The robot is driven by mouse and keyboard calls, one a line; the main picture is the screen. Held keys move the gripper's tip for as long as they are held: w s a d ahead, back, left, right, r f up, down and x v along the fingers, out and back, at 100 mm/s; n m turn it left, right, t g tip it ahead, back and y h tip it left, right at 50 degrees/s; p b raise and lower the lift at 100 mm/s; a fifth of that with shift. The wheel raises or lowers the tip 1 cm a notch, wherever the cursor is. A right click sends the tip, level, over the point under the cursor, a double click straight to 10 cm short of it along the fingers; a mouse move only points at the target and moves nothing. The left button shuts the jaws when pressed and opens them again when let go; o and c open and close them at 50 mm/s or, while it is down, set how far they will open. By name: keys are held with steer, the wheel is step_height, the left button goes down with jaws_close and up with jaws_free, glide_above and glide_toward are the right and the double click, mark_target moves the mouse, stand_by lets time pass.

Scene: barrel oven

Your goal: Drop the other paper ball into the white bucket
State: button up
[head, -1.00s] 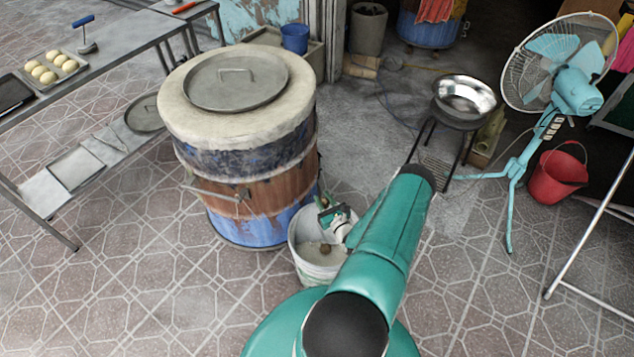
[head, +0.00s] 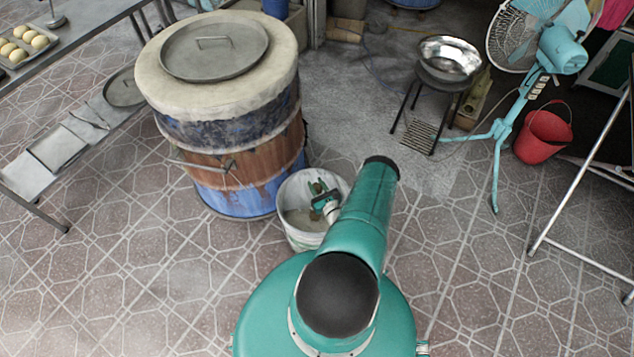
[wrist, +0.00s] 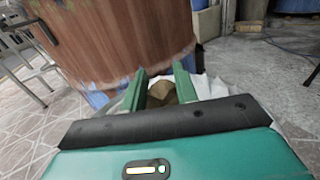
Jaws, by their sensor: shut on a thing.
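The white bucket (head: 288,226) stands on the tiled floor beside the barrel oven (head: 228,128). My gripper (head: 317,187) is over the bucket's mouth, with its fingers pointing away from my body. In the wrist view my gripper (wrist: 160,88) is shut on a brown crumpled paper ball (wrist: 162,95) between its green fingers. The bucket's pale rim (wrist: 204,86) shows behind the right finger. A small brown shape, perhaps a paper ball, shows low inside the bucket in the head view, partly hidden by my wrist.
The barrel oven with its grey lid (head: 214,48) stands close to the bucket's left. A metal bowl on a stand (head: 450,62), a blue fan (head: 562,50) and a red bucket (head: 544,137) stand to the right. The floor at lower left is clear.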

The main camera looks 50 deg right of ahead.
steer(key=o, duration=1)
steer(key=v, duration=1.3)
steer(key=shift+s+a, duration=0.2)
steer(key=shift+s, duration=0.15)
